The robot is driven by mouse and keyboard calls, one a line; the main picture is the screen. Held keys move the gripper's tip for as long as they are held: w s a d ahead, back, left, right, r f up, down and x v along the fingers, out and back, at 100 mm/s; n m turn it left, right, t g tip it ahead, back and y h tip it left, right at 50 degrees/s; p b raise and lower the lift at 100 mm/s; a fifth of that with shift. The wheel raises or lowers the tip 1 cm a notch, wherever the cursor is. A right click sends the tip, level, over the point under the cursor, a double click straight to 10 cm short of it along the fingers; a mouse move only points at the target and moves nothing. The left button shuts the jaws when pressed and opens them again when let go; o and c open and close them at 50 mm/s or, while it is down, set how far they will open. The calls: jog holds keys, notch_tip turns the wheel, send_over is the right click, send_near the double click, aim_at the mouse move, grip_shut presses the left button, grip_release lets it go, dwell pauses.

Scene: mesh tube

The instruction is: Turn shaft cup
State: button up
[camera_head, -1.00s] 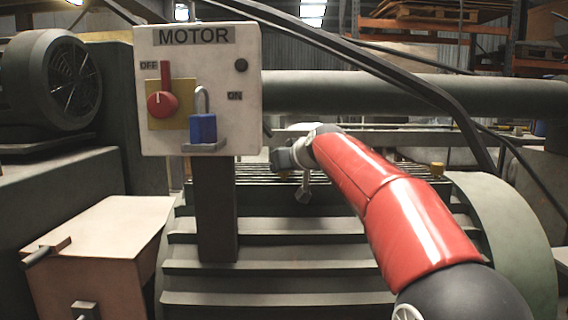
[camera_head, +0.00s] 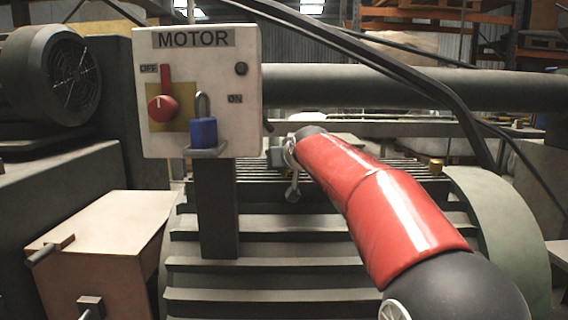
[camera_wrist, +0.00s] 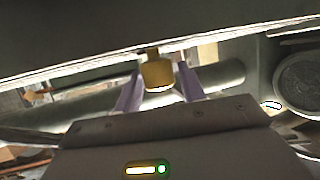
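In the wrist view a small yellow-brown shaft cup (camera_wrist: 157,73) with a bright rim sits between the two purplish fingers of my gripper (camera_wrist: 160,78). The fingers stand apart, one on each side of the cup, with what looks like a narrow gap on both sides; contact is hard to judge. In the head view my red arm reaches to the slatted machine top, and its wrist hides the gripper and that cup.
A white MOTOR switch box (camera_head: 198,90) with a red knob (camera_head: 162,107) and a blue padlock (camera_head: 203,132) stands on a post left of my wrist. A thick pipe (camera_head: 400,93) runs behind. A dark slanted bar (camera_head: 420,85) crosses above my arm.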

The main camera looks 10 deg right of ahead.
jog(key=shift+o, duration=1)
jog(key=b+v, duration=0.1)
jog(key=v, duration=0.6)
jog(key=shift+s+r, duration=0.2)
jog(key=shift+s, duration=0.15)
jog(key=s+f+g+p, duration=0.1)
jog(key=s+f+g, duration=0.1)
jog(key=s+f, duration=0.6)
jog(key=s+f+g+p, duration=0.1)
jog(key=s+f+g, duration=0.2)
jog(key=s+f, duration=0.6)
jog(key=s+f+g+h+p, duration=0.1)
jog(key=s+f+g, duration=0.2)
jog(key=s+f, duration=0.5)
jog(key=s, duration=0.9)
jog(key=shift+a+f+m, duration=0.15)
jog(key=shift+a+m, duration=0.05)
jog(key=shift+m, duration=0.2)
